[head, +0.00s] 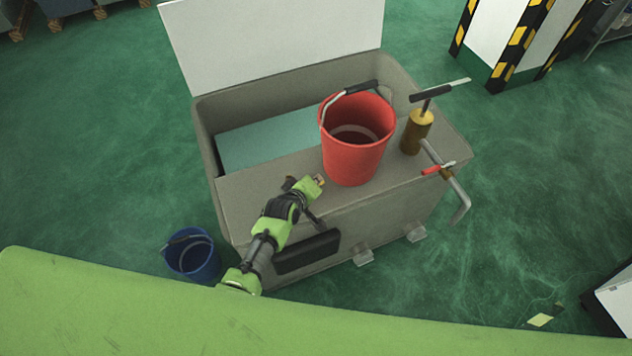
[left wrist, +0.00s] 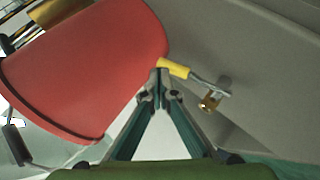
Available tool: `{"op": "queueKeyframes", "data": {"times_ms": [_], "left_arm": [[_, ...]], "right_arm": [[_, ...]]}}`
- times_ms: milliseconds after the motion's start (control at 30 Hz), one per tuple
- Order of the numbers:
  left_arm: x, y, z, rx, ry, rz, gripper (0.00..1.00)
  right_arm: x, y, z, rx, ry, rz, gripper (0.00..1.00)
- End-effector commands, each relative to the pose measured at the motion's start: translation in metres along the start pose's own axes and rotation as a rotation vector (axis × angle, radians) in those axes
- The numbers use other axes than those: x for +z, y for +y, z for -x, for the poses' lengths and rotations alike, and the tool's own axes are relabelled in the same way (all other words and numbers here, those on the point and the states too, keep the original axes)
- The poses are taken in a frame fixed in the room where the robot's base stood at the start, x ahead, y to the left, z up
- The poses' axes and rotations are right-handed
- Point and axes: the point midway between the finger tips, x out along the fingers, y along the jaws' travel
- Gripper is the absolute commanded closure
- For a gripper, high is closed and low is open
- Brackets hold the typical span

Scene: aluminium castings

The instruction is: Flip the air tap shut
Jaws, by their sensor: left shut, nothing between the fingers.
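A tap with a yellow lever (left wrist: 175,68) shows in the left wrist view, with a grey stem and a brass body (left wrist: 209,103). The lever lies slanted across the picture, its yellow end at the fingertips. In the head view this tap is mostly hidden by my gripper. My left gripper (head: 317,184) is over the near part of the grey tank's top, just left of the red bucket. Its fingertips (left wrist: 159,74) are shut with nothing between them. I cannot tell whether they touch the lever. My right gripper is not in view.
The red bucket (head: 352,150) stands on the tank top (head: 245,196), close to my gripper. A blue bucket (head: 191,256) stands on the floor at left.

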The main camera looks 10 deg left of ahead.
Motion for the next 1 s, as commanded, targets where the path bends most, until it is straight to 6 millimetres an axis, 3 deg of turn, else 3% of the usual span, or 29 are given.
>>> {"op": "queueKeyframes", "data": {"times_ms": [167,533,1000], "left_arm": [[0.005,-0.003,-0.008,0.001,0.001,0.001,1.0],[0.009,-0.006,-0.014,0.001,0.001,0.001,1.0],[0.009,-0.006,-0.014,0.001,0.001,0.001,1.0]], "right_arm": [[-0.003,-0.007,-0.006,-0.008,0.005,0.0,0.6],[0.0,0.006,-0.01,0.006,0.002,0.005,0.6],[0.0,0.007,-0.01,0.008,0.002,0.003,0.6]]}}
